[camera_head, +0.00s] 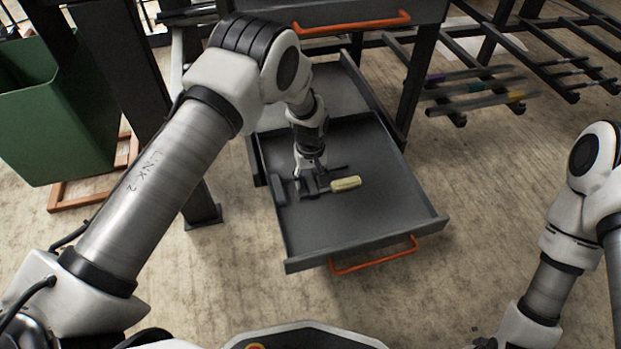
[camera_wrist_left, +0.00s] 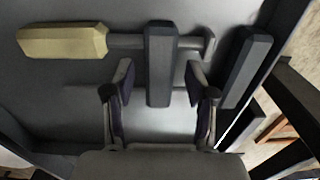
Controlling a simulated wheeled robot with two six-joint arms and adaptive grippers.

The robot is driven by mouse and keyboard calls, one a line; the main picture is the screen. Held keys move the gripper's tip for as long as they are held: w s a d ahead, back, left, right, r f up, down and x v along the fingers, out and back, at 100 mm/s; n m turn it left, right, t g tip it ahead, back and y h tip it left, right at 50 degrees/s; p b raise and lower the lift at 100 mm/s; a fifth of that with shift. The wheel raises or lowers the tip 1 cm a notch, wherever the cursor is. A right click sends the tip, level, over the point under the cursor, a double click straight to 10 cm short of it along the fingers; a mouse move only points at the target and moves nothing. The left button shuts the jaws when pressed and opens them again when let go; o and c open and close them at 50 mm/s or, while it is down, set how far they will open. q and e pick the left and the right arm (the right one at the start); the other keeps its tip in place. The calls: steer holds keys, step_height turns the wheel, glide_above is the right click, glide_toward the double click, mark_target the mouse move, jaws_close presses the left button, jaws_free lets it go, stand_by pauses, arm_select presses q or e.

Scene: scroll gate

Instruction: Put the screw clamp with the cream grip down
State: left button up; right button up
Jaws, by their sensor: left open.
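The screw clamp lies in the open drawer (camera_head: 340,225). Its cream grip (camera_head: 345,184) points right in the head view. In the left wrist view the cream grip (camera_wrist_left: 62,42) is at upper left, with a dark grey jaw block (camera_wrist_left: 159,65) in the middle and another grey block (camera_wrist_left: 245,68) at right. My left gripper (camera_head: 309,186) is down in the drawer at the clamp. Its fingers are open, one on each side of the middle block, with visible gaps. It hides part of the clamp in the head view. My right gripper is out of view.
The drawer has raised walls and an orange handle (camera_head: 373,254) at its front. Another orange-handled drawer (camera_head: 350,24) is above. A green bin (camera_head: 55,110) stands at left. A rack with several bars (camera_head: 478,88) is at right. The drawer's front floor is bare.

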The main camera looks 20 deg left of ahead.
mark_target(310, 181)
arm_select(q)
step_height(310, 181, up, 7)
steer(key=p, duration=0.3)
stand_by(1.0)
